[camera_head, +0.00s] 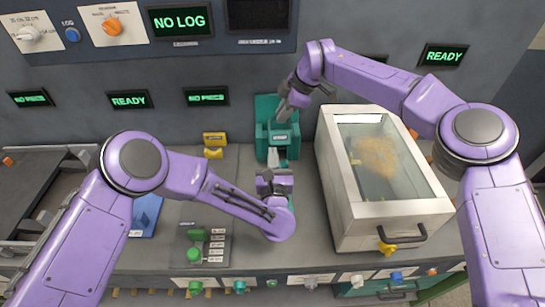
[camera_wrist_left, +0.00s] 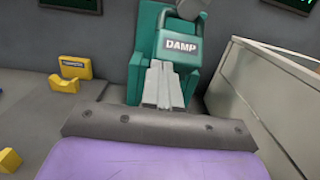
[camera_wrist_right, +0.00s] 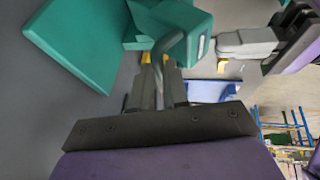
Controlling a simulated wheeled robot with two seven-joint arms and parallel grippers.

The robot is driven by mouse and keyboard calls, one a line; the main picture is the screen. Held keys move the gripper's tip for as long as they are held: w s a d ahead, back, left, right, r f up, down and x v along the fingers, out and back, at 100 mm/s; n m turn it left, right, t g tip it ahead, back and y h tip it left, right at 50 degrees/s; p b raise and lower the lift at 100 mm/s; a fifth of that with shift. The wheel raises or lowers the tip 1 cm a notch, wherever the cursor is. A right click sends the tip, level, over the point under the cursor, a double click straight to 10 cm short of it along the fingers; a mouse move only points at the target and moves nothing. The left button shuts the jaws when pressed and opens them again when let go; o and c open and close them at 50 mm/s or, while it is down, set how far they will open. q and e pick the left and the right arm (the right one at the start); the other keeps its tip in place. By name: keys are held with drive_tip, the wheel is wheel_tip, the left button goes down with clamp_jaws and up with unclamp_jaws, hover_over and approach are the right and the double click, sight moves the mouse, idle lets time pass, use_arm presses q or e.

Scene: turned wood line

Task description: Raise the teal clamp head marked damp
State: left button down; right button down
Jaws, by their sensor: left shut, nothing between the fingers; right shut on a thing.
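The teal clamp head (camera_head: 281,137) sits at the back middle of the bench, against its teal upright. My left gripper (camera_head: 274,158) is shut and empty, just in front of and below the clamp head. Its fingers overlap the clamp's lower part in the left wrist view, so I cannot tell whether they touch it.
A pale box (camera_head: 391,215) with a glass lid stands close to the right. A green lever control (camera_head: 197,247) is on the front bench. A blue piece (camera_head: 145,213) lies at left. Displays include NO LOG (camera_head: 180,22).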

use_arm(q)
drive_tip(key=shift+w+r, duration=0.45)
drive_tip(key=shift+r, duration=0.2)
use_arm(e)
drive_tip(key=shift+f, duration=0.45)
use_arm(q)
drive_tip(key=shift+w+a, duration=0.1)
use_arm(e)
drive_tip(key=c, duration=1.1)
unclamp_jaws()
drive_tip(key=shift+a+r, duration=0.1)
drive_tip(key=shift+r, duration=0.25)
